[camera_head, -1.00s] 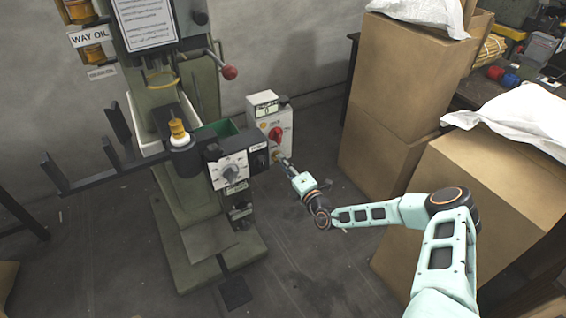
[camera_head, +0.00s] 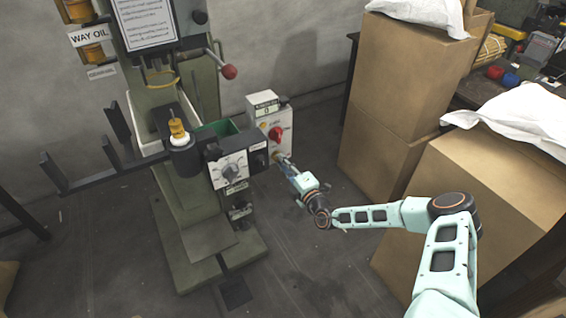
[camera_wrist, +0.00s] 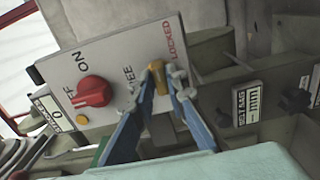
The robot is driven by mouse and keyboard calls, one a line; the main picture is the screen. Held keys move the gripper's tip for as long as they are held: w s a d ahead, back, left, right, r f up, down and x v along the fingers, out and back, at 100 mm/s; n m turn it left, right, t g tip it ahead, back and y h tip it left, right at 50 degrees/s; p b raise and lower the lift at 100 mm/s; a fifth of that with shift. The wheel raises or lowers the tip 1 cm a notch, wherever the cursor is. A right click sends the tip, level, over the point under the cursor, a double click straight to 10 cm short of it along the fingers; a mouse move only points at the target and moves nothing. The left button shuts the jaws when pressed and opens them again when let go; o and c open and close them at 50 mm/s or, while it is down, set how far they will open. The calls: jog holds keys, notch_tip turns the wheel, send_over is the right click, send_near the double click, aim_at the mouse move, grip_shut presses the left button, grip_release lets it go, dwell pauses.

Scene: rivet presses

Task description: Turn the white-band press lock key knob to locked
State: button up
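The control box (camera_head: 265,115) is pale grey, beside the press, with a red knob (camera_head: 275,134) on its face. In the wrist view the box face (camera_wrist: 130,60) carries the red knob (camera_wrist: 93,91) with ON and OFF marks. A yellow key knob (camera_wrist: 159,80) stands beside it, with FREE lettering to its left and LOCKED in red to its right. My gripper (camera_wrist: 168,78) has its blue fingers on either side of the key knob. The left fingertip is very near or touching it; a gap shows at the right one. My gripper also shows at the box in the head view (camera_head: 281,158).
The green press (camera_head: 215,240) stands left of the box, with a dial panel (camera_head: 229,170) close by. Cardboard boxes (camera_head: 390,120) stand to the right. The floor between them is clear apart from my arm.

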jog(key=o, duration=0.3)
jog(key=shift+o, duration=0.2)
jog(key=v, duration=1.2)
